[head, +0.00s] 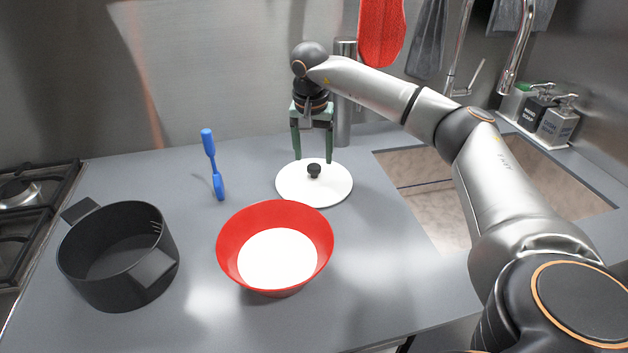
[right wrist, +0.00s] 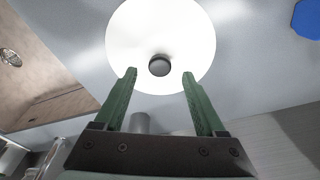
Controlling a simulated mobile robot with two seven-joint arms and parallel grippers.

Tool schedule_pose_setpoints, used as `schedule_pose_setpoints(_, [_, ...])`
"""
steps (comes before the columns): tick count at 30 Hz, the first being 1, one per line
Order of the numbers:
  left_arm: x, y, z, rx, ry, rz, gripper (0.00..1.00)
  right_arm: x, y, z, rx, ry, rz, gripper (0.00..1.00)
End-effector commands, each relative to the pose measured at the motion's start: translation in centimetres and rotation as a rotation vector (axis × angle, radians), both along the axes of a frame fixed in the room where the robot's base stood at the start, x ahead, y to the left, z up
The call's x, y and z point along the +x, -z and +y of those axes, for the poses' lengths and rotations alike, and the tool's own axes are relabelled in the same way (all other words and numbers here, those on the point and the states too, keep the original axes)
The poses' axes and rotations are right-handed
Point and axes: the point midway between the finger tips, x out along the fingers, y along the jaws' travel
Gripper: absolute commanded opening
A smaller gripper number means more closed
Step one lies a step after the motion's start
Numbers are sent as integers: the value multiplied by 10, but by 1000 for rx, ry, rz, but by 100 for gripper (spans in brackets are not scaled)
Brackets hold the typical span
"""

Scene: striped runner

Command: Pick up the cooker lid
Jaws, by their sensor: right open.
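The cooker lid (head: 300,190) is a white disc with a black knob (head: 314,170) at its middle, lying flat on the grey counter. My right gripper (head: 314,161) is open, pointing down above the lid with its green fingers near the knob. In the right wrist view the lid (right wrist: 190,35) and its dark knob (right wrist: 159,65) lie just past the open fingertips (right wrist: 159,73). The knob is not gripped. A black pot (head: 85,275) stands at the left of the counter, open and empty. My left gripper is out of view.
A red bowl (head: 232,245) with a white inside bottom stands in front of the lid. A blue utensil (head: 211,165) is left of the lid. The sink (head: 425,205) is at the right, with taps and soap bottles (head: 558,120) behind. A stove (head: 25,215) borders the left.

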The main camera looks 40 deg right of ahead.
Motion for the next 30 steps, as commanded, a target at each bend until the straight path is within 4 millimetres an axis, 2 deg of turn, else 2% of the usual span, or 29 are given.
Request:
schedule_pose_setpoints(3, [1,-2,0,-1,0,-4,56,0,21,-2,-1,1,4,72])
schedule_pose_setpoints(6, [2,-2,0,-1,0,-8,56,1,32,-3,0,0,2,72])
schedule_pose_setpoints(15, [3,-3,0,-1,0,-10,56,2,37,-4,-1,0,1,72])
schedule_pose_setpoints(30, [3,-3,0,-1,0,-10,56,2,36,-4,-1,0,1,16])
